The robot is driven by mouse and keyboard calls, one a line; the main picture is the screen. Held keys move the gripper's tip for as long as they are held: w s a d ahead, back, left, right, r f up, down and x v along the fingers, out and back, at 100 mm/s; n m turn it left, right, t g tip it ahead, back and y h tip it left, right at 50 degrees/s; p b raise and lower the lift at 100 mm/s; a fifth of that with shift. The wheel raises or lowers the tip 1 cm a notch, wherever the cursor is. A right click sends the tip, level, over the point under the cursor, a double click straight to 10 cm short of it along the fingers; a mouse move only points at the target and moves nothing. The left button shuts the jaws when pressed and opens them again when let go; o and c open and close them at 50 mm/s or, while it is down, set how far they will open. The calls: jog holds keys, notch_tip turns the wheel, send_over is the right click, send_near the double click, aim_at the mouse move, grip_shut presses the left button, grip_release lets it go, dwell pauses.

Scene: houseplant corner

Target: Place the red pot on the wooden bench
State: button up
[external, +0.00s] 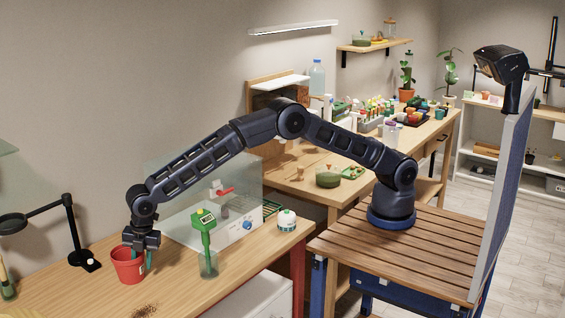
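The red pot (126,268) stands upright on a wooden worktop (185,290) at the lower left. My gripper (139,256) points down at the pot's right side. One teal finger shows along the outside of the pot's right wall. The other finger is mostly hidden at the pot's rim, so I cannot tell whether the fingers grip the wall. A second wooden bench (312,182) stands further back along the wall, with many things on its far part.
A green-headed tool (204,222) stands in a clear glass right of the pot, before a clear-walled box (232,225). A white-and-green round jar (287,220) is further right. A black lamp-like stand (75,230) is at left. Dark crumbs (145,311) lie at the front.

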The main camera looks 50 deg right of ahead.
jog(key=shift+c, duration=0.4)
grip_shut()
notch_tip(320, 180, up, 20)
jog(key=s+r+m, duration=0.2)
jog(key=s+m, duration=0.2)
jog(key=s, duration=1.3)
jog(key=s+a+r+m+h, duration=0.1)
jog(key=s+m, duration=0.4)
jog(key=s, duration=1.3)
jog(key=shift+s+r, duration=0.3)
jog(key=shift+r, duration=0.4)
jog(key=shift+w, duration=0.1)
